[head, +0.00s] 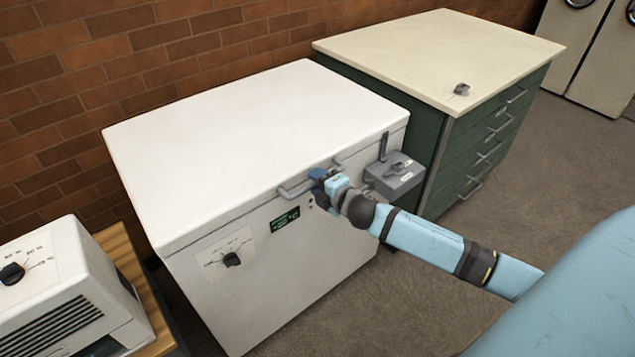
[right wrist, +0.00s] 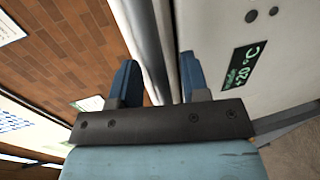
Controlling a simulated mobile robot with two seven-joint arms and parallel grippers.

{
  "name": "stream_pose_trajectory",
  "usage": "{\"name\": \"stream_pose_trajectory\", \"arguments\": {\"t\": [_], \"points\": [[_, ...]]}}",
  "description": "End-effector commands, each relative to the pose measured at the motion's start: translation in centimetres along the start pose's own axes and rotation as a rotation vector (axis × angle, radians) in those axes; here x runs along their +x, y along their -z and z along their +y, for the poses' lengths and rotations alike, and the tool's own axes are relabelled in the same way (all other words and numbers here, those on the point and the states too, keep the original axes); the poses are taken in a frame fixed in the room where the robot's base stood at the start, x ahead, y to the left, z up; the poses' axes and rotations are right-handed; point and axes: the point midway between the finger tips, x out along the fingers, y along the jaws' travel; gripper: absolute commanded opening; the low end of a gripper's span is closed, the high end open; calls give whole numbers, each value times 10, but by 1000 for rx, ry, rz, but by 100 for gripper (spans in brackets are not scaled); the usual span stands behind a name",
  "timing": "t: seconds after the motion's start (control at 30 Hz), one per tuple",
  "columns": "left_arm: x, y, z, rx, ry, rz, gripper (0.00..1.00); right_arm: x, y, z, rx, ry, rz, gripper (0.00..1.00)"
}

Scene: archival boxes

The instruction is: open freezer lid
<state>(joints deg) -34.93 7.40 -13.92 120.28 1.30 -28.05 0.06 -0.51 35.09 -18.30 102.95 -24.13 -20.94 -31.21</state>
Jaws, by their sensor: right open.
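The white chest freezer (head: 235,295) stands against the brick wall with its white lid (head: 250,140) down. A grey bar handle (head: 290,191) runs along the lid's front edge; it also shows in the right wrist view (right wrist: 147,45). My right gripper (head: 318,180) is at the middle of the handle. In the right wrist view my right gripper (right wrist: 158,80) is open, with one blue finger on each side of the bar. I cannot tell whether either finger touches it. My arm hides part of the handle in the head view. My left gripper is not in view.
A grey latch box (head: 394,178) sits on the freezer's front right. A green drawer cabinet (head: 480,150) with a cream top and a small key-like item (head: 461,89) stands to the right. A white device (head: 65,290) sits at front left. The floor in front is clear.

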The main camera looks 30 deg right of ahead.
Motion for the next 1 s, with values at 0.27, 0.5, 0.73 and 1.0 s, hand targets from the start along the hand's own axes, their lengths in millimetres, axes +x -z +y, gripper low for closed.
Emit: {"name": "stream_pose_trajectory", "arguments": {"t": [0.27, 0.5, 0.73, 1.0], "points": [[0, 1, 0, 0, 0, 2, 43, 3, 0, 0, 0, 0, 0, 42], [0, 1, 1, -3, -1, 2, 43, 3, 0, 0, 0, 0, 0, 1], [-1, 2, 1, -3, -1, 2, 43, 3, 0, 2, 0, 1, 0, 0], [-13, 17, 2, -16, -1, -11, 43, 3, -1, 29, -2, 28, 0, 0]]}}
